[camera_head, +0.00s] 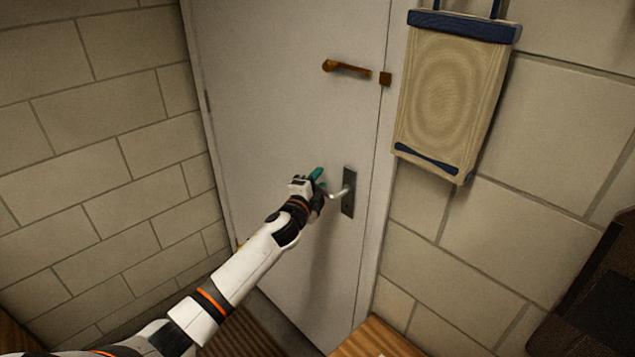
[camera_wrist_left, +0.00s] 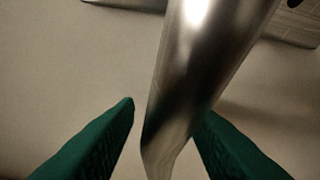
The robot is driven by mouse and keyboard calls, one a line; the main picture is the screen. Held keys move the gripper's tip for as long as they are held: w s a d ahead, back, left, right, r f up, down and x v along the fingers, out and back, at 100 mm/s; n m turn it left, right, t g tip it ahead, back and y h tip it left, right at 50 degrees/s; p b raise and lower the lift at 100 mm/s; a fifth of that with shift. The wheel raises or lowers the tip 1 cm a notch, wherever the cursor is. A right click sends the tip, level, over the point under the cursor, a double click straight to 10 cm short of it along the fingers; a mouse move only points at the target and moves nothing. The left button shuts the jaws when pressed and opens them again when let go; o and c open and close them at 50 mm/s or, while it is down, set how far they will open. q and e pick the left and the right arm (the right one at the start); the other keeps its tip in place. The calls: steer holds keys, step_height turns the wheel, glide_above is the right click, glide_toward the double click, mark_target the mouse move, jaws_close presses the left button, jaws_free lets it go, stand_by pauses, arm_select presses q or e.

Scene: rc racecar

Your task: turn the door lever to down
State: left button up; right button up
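The silver door lever (camera_head: 340,192) sticks out to the left from a dark lock plate (camera_head: 348,195) on the pale door (camera_head: 280,100). It looks roughly level or slightly drooping; its free end is hidden near my gripper. My left gripper (camera_head: 319,179), with green fingers, is at the lever's free end. In the left wrist view the lever (camera_wrist_left: 195,75) is large and close, running down between the two open green fingers (camera_wrist_left: 165,120). A gap shows between it and the left finger; it covers part of the right finger, so contact there cannot be told. My right gripper is not in view.
A brown latch (camera_head: 345,68) sits higher on the door. A beige hanging panel with blue edges (camera_head: 450,100) is on the block wall to the right. A wooden surface (camera_head: 375,340) stands below the lock side. The door face left of the lever is clear.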

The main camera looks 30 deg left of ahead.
mark_target(327, 189)
arm_select(q)
jaws_close()
steer(key=shift+f+n+g+p, duration=0.35)
steer(key=shift+n+p, duration=0.55)
steer(key=shift+p, duration=0.3)
steer(key=shift+d+f+n+g+h+p, duration=0.25)
steer(key=shift+f+n+g+p, duration=0.3)
steer(key=shift+n+p, duration=0.55)
steer(key=shift+s+d+f+n+g+h+p, duration=0.1)
steer(key=shift+d+f+n+g+h+p, duration=0.1)
steer(key=shift+f+n+p, duration=0.3)
steer(key=shift+s+d+f+n+g+h+p, duration=0.15)
steer(key=shift+f+n+p, duration=0.25)
steer(key=shift+p, duration=0.2)
steer(key=shift+d+f+n+p, duration=0.1)
steer(key=shift+f+n+p, duration=0.3)
steer(key=shift+n, duration=0.1)
